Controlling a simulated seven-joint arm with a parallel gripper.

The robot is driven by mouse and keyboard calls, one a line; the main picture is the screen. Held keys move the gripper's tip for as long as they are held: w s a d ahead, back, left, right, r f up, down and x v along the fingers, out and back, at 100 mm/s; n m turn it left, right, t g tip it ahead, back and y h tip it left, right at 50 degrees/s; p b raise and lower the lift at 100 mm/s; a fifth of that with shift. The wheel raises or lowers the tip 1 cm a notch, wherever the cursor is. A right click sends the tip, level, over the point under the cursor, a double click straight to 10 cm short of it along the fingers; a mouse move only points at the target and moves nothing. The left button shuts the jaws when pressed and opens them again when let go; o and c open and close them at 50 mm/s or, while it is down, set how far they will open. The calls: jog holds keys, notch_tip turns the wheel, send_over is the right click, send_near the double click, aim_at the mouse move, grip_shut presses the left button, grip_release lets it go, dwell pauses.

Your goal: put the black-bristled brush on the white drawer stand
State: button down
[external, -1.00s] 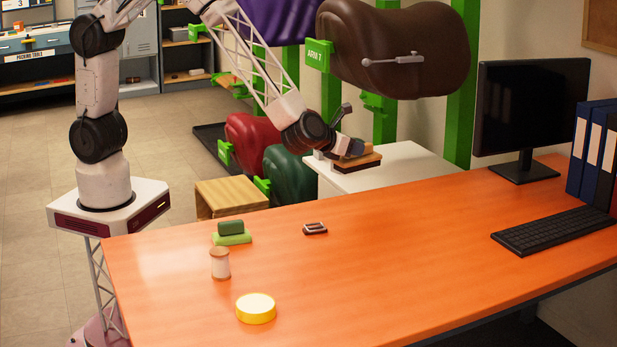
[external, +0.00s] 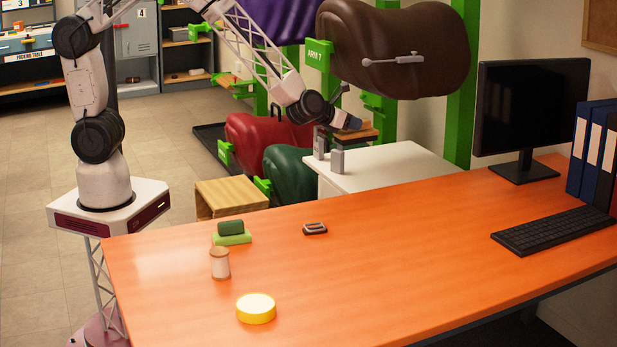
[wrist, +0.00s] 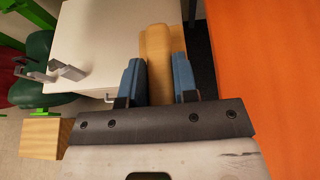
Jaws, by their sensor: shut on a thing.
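The brush (external: 360,134) has a brown wooden body and a dark underside. In the wrist view the brush's tan wooden back (wrist: 156,62) shows between the blue fingers of my gripper (wrist: 158,80). Its bristles are hidden there. The stand's white top (wrist: 105,35) lies below and to the left of the brush in that view.
Two grey metal pieces (external: 337,160) stand on the stand's left part. The orange table (external: 420,240) carries a green sponge-like block (external: 231,232), a small dark item (external: 314,228), a spool (external: 220,263) and a yellow tin (external: 256,308). Saddles (external: 400,55) hang behind.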

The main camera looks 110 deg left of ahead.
jog(key=s+a+f, duration=0.3)
jog(key=s+a, duration=0.8)
jog(key=a, duration=0.3)
notch_tip(320, 180, down, 19)
jog(key=shift+d, duration=0.2)
jog(key=w+a+f, duration=0.1)
jog(key=w+a, duration=0.7)
jog(key=w, duration=0.4)
jog(key=shift+a+f, duration=0.25)
jog(key=shift+a, duration=0.15)
dwell(0.7)
jog(key=shift+w, duration=0.2)
